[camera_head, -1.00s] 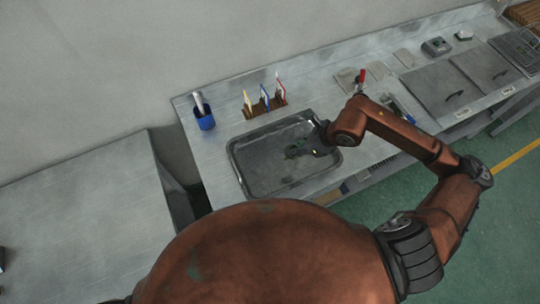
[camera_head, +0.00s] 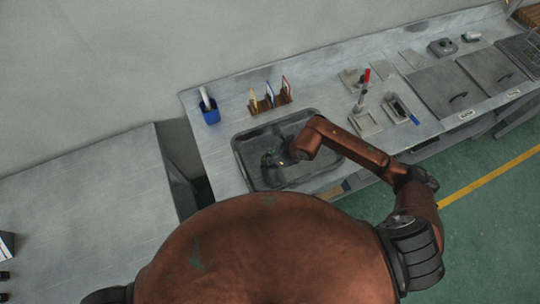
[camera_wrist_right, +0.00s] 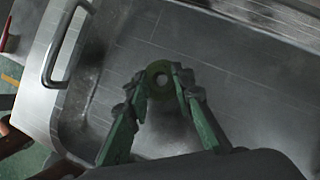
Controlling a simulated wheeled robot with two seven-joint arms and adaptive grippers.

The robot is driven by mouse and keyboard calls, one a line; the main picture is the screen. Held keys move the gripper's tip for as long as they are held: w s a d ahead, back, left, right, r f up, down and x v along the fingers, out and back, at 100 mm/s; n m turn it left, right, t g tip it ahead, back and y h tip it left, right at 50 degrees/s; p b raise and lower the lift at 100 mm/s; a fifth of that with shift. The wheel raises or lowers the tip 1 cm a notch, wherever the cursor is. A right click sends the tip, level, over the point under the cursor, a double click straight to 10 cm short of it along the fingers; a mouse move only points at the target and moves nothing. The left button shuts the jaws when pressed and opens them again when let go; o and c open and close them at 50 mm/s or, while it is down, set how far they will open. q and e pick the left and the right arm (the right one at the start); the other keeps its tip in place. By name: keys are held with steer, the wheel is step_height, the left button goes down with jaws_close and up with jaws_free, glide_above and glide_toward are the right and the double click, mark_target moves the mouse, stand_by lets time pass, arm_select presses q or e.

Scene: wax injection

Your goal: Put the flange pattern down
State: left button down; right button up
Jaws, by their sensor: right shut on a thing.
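The flange pattern (camera_wrist_right: 158,72) is a small dull-green ring with a round hole. It shows in the right wrist view between my right fingertips. My right gripper (camera_head: 268,161) is shut on it, over the left part of the grey metal tray (camera_head: 237,160) in the head view. The tray's flat floor also shows in the right wrist view (camera_wrist_right: 235,85), below the ring. I cannot tell whether the ring touches the floor. In the head view the ring is too small and dark to make out. My left gripper is not in view.
A blue cup (camera_head: 209,112) and a wooden rack (camera_head: 270,101) with several coloured tools stand behind the tray. Open mould parts (camera_head: 364,123) and a red-topped tool (camera_head: 363,88) are to the right. The tray's raised walls surround my gripper; its floor looks clear.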

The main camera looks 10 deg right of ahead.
steer(key=o, duration=1)
steer(key=shift+f, duration=0.15)
steer(key=shift+c, duration=0.2)
steer(key=v, duration=1.2)
steer(key=shift+b, duration=0.4)
